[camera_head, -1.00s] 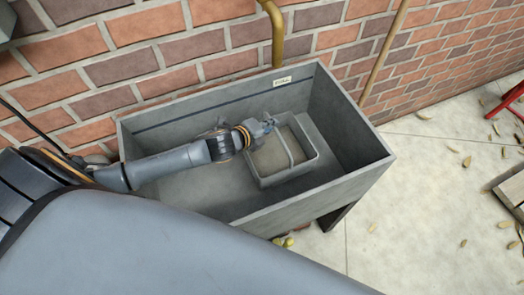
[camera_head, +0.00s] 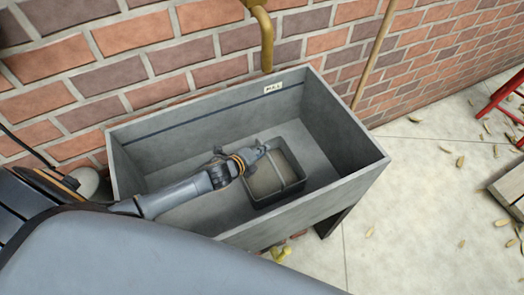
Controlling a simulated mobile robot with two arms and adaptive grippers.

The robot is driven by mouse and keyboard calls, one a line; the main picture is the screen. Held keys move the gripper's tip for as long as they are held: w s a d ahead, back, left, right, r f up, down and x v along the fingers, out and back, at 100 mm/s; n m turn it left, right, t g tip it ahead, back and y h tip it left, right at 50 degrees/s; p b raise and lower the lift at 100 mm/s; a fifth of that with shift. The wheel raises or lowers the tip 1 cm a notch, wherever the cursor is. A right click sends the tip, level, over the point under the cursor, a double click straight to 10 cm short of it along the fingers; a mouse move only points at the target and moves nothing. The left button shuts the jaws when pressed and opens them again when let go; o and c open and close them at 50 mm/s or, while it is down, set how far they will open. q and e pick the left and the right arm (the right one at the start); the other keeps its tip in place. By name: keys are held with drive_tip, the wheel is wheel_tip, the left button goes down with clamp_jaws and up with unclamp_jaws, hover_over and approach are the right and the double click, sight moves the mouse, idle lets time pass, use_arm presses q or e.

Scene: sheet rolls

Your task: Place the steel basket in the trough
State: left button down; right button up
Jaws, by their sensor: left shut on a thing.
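The grey trough (camera_head: 355,170) stands against the brick wall, its inside open to view from above. The steel basket (camera_head: 290,191), a dark rectangular box with a handle across its top, is inside the trough, right of its middle. It looks low, near the trough's floor; whether it touches the floor I cannot tell. My left gripper (camera_head: 262,151) is at the basket's upper left, shut on the basket near the handle's far end. The fingertips are small in view. My right gripper is not in view.
A brass pipe (camera_head: 265,38) comes down the wall behind the trough. A wooden pole (camera_head: 372,55) leans on the wall to the right. Red metal legs (camera_head: 500,105) and a wooden crate (camera_head: 512,190) stand on the leaf-strewn floor at right.

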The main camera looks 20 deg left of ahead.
use_arm(q)
drive_tip(key=c, duration=1.4)
unclamp_jaws()
drive_tip(key=shift+f, duration=0.1)
drive_tip(key=shift+p+v, duration=0.5)
drive_tip(key=shift+v, duration=5.6)
